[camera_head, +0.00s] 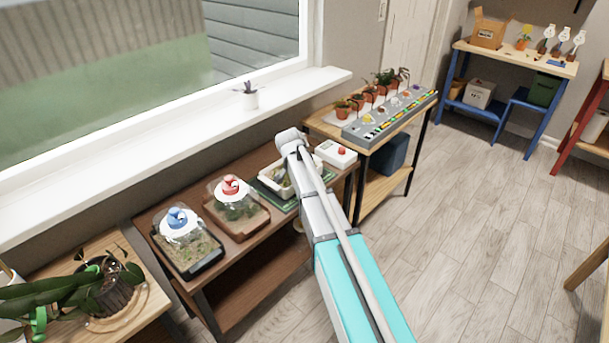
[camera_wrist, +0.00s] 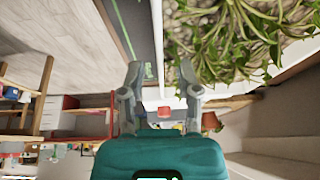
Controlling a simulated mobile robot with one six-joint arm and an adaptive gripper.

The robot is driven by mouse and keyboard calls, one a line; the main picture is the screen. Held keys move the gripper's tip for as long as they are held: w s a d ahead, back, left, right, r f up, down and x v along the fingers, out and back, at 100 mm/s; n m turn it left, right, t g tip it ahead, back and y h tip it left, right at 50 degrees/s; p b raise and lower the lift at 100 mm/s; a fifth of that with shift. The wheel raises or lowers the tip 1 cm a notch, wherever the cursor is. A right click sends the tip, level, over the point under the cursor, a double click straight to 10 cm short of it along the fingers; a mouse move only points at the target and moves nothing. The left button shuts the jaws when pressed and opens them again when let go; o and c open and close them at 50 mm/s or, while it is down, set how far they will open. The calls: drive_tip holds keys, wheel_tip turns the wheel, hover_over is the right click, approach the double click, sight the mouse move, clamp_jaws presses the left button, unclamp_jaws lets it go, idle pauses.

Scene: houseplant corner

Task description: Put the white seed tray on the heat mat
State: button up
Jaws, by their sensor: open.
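The white seed tray (camera_head: 277,188), with green seedlings in it, appears to lie on the dark, green-edged heat mat (camera_head: 268,195) on the brown bench; my arm covers part of both. In the wrist view the tray's white rim (camera_wrist: 158,40) runs up the middle, with leafy seedlings to its right and the heat mat (camera_wrist: 134,30) to its left. My gripper (camera_wrist: 162,68) is open, with one finger to each side of the rim's line. Whether the fingers touch the tray cannot be told. In the head view my gripper's fingers are hidden behind my wrist.
Left on the bench stand two terrariums with a red-topped lid (camera_head: 231,188) and a blue-topped lid (camera_head: 178,222). A white box with a red knob (camera_head: 337,154) is to the right. Beyond, a wooden stand holds potted plants (camera_head: 343,110) and a grey strip.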

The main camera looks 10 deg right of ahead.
drive_tip(key=p+v, duration=1)
drive_tip(key=v, duration=0.1)
drive_tip(key=shift+r+p, duration=0.3)
drive_tip(key=shift+r, duration=0.1)
drive_tip(key=shift+s, duration=0.1)
idle(0.6)
drive_tip(key=s+d+f+n+g+y, duration=0.1)
drive_tip(key=s+d+n+g+y, duration=0.2)
drive_tip(key=s+n, duration=0.7)
drive_tip(key=s, duration=1.6)
drive_tip(key=shift+f+n, duration=0.25)
drive_tip(key=shift+n, duration=0.15)
